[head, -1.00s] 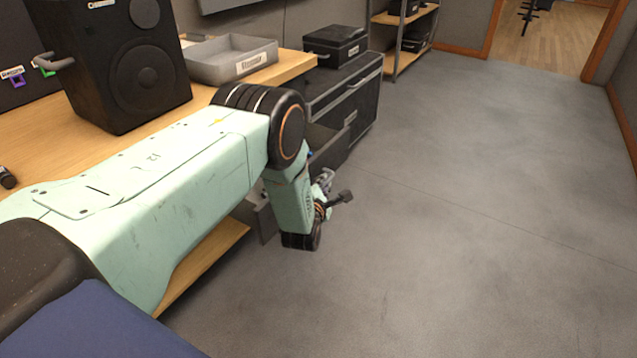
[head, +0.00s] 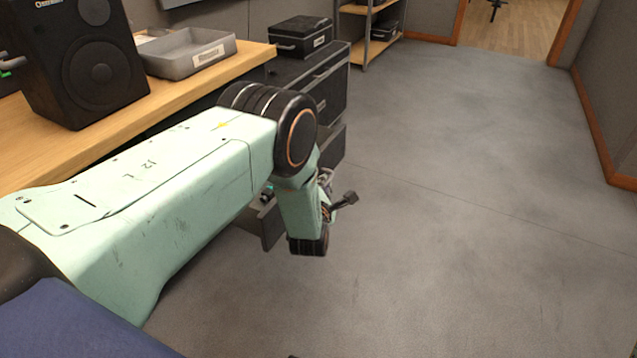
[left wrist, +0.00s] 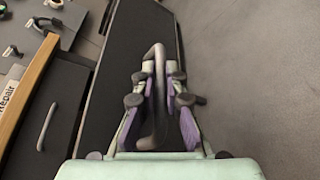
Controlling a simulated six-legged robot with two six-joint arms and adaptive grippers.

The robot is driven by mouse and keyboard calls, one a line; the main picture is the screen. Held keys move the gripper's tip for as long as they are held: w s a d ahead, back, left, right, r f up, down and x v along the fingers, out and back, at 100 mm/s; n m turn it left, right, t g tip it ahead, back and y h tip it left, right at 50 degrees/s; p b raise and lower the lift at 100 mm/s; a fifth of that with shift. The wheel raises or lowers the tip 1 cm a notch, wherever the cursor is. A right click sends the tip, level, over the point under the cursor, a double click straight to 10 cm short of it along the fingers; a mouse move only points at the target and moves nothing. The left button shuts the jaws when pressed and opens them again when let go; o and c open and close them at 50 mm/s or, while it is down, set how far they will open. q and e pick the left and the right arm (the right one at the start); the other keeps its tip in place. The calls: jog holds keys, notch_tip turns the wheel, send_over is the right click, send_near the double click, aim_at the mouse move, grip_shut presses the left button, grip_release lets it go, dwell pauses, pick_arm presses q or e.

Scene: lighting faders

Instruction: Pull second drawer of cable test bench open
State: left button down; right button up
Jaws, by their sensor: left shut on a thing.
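The cable test bench is the dark cabinet (head: 325,88) beyond my left arm. A dark drawer (head: 334,147) below its top front stands out from it, with part of its near end (head: 262,228) showing left of my forearm. Much of this drawer is hidden by my arm. In the left wrist view the dark drawer front (left wrist: 133,45) carries a grey bar handle (left wrist: 160,75). My left gripper (left wrist: 158,88), with purple finger pads, is shut on that handle; in the head view the gripper (head: 326,188) is partly hidden. My right gripper is not in view.
A wooden worktop (head: 190,90) bears a black speaker (head: 92,65) and a grey tray (head: 188,55). A black case (head: 302,36) sits on the cabinet. A shelf unit (head: 368,30) stands behind. The grey floor (head: 470,200) at right is clear.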

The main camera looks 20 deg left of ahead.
pick_arm(q)
jog(key=shift+d, duration=0.5)
jog(key=c, duration=1.7)
grip_release()
jog(key=shift+s, duration=0.1)
jog(key=v, duration=1.1)
jog(key=shift+s+d, duration=0.1)
jog(key=shift+s, duration=0.3)
